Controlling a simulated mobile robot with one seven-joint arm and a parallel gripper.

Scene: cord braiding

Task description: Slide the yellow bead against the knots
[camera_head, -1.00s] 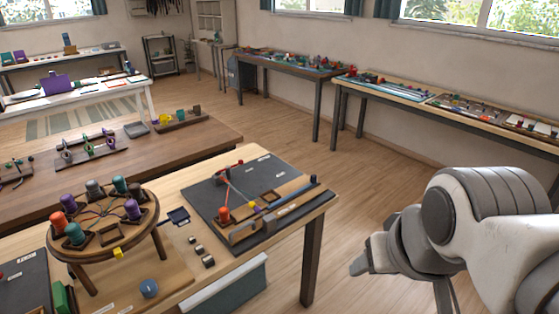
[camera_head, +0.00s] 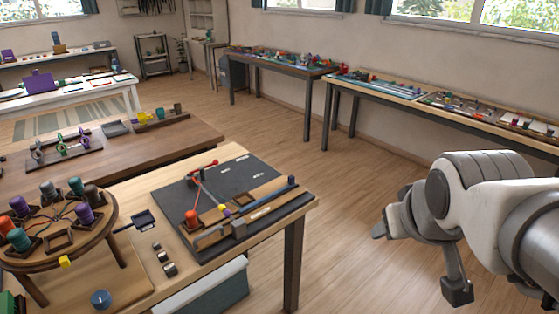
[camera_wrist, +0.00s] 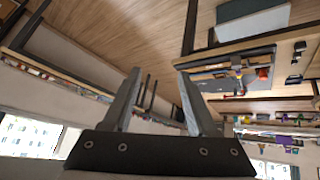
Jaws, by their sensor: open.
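A small yellow bead (camera_head: 222,208) sits on a cord over the dark board (camera_head: 170,205) on the near wooden table. The cords run from a red peg (camera_head: 215,163) at the board's back toward an orange-red bobbin (camera_head: 192,218) and the front fixture. The knots are too small to make out. My gripper (camera_head: 418,260) is at the right of the head view, open and empty, well apart from the board and beyond the table's right edge. In the wrist view my gripper's (camera_wrist: 158,73) two fingers stand apart with nothing between them; the board (camera_wrist: 230,72) shows upside down beyond them.
A round braiding stand (camera_head: 60,228) with several bobbins stands at the left. Small metal weights (camera_head: 163,258) and a blue knob (camera_head: 101,299) lie on the near table (camera_head: 140,192). Open floor (camera_head: 345,215) lies between this table and the window-side benches.

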